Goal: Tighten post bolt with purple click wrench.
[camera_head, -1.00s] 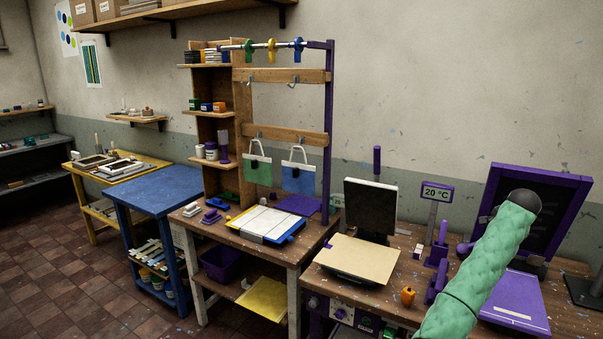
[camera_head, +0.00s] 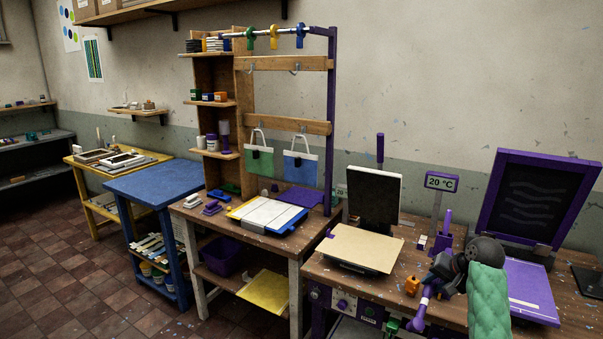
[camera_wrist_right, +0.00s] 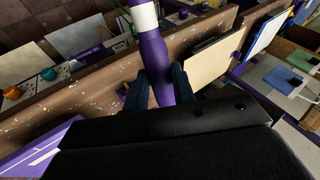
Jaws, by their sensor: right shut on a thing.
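My right gripper (camera_head: 441,272) is shut on the purple click wrench (camera_head: 426,293), which has a white band. It is over the front of the right-hand bench, with the wrench's rounded purple end hanging low near the bench's front edge. In the right wrist view the wrench (camera_wrist_right: 155,65) stands between the two dark fingers (camera_wrist_right: 155,88). The hinged screen (camera_head: 533,200) has a purple frame and stands tilted up at the right. A purple upright post (camera_head: 380,150) rises behind the black panel. I cannot make out the post bolt. My left gripper is not in view.
Floor (camera_head: 60,270) is clear at left.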

